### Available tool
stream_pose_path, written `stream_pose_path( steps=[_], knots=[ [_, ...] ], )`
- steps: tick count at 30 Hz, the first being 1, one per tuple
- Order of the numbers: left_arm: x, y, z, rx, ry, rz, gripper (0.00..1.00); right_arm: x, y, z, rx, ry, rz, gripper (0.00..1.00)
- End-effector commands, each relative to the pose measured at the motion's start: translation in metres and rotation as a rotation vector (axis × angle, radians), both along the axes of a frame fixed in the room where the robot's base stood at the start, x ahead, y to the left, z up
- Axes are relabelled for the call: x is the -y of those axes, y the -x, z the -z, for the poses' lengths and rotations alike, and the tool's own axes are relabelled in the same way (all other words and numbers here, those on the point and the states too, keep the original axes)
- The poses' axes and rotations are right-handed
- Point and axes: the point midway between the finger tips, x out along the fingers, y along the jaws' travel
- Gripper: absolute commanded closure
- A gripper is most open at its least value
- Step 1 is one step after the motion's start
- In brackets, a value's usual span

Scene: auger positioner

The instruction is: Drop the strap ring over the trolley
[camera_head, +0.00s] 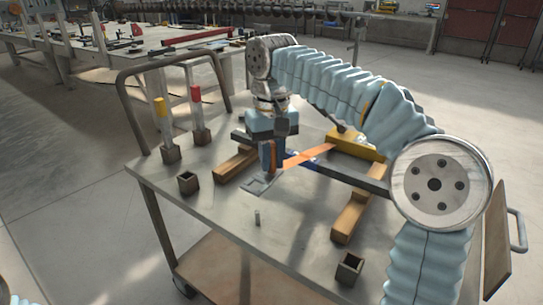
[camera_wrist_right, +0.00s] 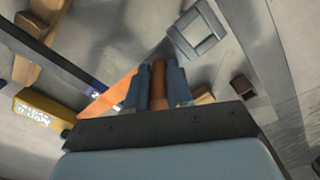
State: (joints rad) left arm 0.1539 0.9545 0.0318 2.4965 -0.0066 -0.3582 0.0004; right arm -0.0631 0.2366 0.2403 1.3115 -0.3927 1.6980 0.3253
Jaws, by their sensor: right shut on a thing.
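The orange strap (camera_head: 308,157) runs from beside a yellow block to my right gripper (camera_head: 270,165), which points down over the trolley (camera_head: 215,225), a wheeled steel table with a tube handle. In the wrist view the right gripper (camera_wrist_right: 158,85) is shut on the orange strap (camera_wrist_right: 108,98), with an orange-brown part between its blue-grey fingers. The square grey strap ring (camera_head: 250,187) shows just below the fingertips, and beyond them in the wrist view (camera_wrist_right: 207,47). I cannot tell whether the ring touches the tabletop. My left gripper is out of view.
A dark beam (camera_head: 345,177) lies across wooden blocks (camera_head: 352,215), with the yellow block (camera_head: 357,144) behind it. A small upright pin (camera_head: 257,218) and square sockets (camera_head: 188,182), (camera_head: 349,268) stand on the tabletop. Two marked posts (camera_head: 197,110), (camera_head: 160,115) rise at the back left. The front of the tabletop is mostly clear.

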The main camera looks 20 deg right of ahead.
Motion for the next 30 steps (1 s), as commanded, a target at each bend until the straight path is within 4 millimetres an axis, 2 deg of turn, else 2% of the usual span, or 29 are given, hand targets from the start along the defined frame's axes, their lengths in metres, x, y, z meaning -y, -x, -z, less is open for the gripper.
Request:
stream_pose_path(
  steps=[7, 19, 30],
  knots=[
    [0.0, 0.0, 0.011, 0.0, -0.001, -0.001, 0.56, 0.0, 0.0, 0.014, 0.001, 0.0, 0.001, 1.0],
    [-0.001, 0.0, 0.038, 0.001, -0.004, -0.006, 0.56, 0.0, 0.0, 0.053, 0.0, 0.0, 0.001, 1.0],
    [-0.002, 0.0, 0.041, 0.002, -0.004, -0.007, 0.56, 0.0, 0.0, 0.058, 0.001, 0.0, 0.001, 1.0]
  ],
)
